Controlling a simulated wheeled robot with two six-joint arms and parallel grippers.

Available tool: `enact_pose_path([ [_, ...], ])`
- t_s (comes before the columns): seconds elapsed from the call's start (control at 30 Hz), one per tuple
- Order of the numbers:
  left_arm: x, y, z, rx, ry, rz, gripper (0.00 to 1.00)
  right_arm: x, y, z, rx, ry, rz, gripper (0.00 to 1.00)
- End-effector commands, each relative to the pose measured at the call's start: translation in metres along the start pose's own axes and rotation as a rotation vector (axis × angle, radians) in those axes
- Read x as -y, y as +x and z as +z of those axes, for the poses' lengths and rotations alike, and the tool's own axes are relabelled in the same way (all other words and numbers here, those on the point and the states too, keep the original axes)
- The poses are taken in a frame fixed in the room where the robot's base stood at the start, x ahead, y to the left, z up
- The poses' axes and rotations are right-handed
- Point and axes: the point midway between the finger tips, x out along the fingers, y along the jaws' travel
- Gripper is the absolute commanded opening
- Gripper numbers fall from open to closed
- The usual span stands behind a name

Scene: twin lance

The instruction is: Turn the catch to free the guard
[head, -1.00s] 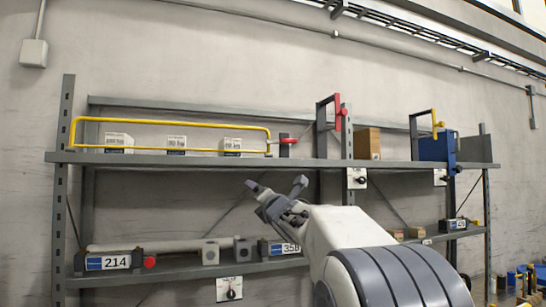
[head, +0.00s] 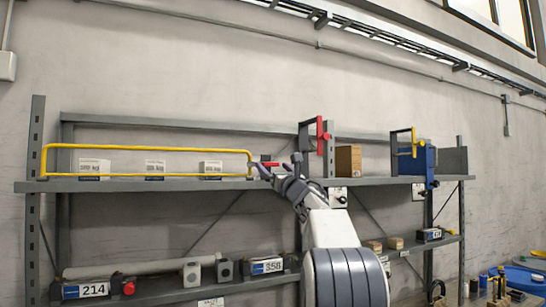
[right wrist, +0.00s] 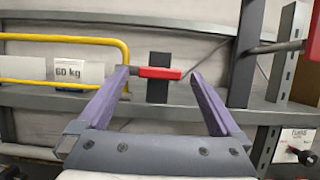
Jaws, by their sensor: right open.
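The guard, a long yellow tube frame (head: 150,148), stands along the front of the upper shelf. Its right end also shows in the right wrist view (right wrist: 62,39). At that end a red catch (right wrist: 160,73) lies level on a dark post (right wrist: 159,91); it shows small in the head view (head: 268,164). My right gripper (head: 279,165) is open at the shelf's front edge. In the right wrist view its two fingers (right wrist: 159,76) stand either side of the red catch. Whether they touch it I cannot tell. My left gripper is not in view.
White labelled boxes (head: 155,167) stand behind the guard. To the right are a post with a red handle (head: 321,135), a cardboard box (head: 348,159) and a blue block (head: 416,162). The lower shelf holds a grey tube (head: 140,268) and numbered blocks.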

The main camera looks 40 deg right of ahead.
Motion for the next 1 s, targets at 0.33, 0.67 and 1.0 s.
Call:
enact_pose_path([
  [0.33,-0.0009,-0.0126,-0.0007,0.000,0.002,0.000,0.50,0.0001,0.0141,-0.0005,0.000,0.000,0.000,1.00],
  [0.67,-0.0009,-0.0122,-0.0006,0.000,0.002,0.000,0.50,0.0002,0.0137,-0.0006,0.000,0.001,0.000,0.39],
  [1.0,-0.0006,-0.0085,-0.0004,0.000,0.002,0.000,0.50,-0.0002,0.0132,-0.0015,0.000,0.026,-0.010,0.14],
])
